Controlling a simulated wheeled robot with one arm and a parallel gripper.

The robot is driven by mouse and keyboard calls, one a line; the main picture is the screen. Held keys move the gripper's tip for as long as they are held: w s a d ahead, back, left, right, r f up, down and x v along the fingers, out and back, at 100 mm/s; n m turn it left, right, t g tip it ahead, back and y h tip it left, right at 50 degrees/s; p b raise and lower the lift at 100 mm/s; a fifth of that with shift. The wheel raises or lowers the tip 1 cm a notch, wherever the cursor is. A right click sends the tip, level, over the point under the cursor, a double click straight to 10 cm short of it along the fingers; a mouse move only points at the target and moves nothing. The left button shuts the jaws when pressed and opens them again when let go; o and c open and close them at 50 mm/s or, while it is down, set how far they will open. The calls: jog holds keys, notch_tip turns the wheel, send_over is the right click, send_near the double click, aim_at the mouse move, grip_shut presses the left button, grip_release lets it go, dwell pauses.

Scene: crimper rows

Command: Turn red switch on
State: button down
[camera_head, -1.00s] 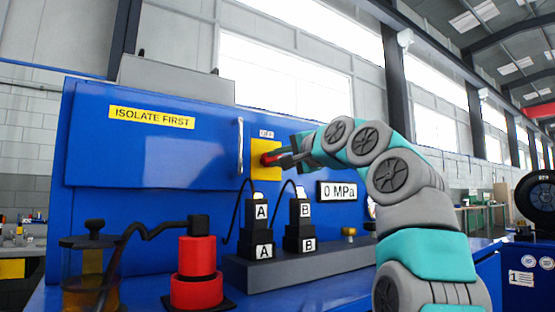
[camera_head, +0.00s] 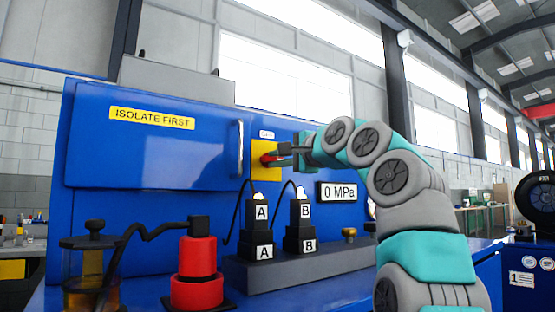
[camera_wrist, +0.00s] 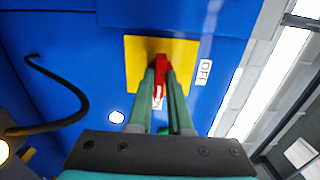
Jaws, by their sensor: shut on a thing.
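The red switch (camera_head: 267,158) is on a yellow plate (camera_head: 258,173) on the front of the blue cabinet. In the wrist view the red switch (camera_wrist: 161,63) lies between my two fingertips, in front of the yellow plate (camera_wrist: 137,68). My gripper (camera_head: 280,152) is shut on the switch, and its fingers (camera_wrist: 161,78) partly hide the handle. An OFF label (camera_wrist: 204,71) is beside the plate in the wrist view; in the head view it is above the plate. Another white label, partly hidden, shows between the fingers.
Blocks marked A (camera_head: 261,212) and B (camera_head: 301,212) with black cables stand below the switch. A gauge reading 0 MPa (camera_head: 339,192) is right of them. A red cylinder (camera_head: 197,257) and an amber jar (camera_head: 90,265) stand at front left. A closed door (camera_head: 150,155) is left of the switch.

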jog(key=c, duration=0.8)
grip_release()
jog(key=shift+c, duration=0.2)
jog(key=shift+b+v, duration=1.15)
jog(key=shift+v, duration=2.75)
jog(key=shift+d, duration=0.1)
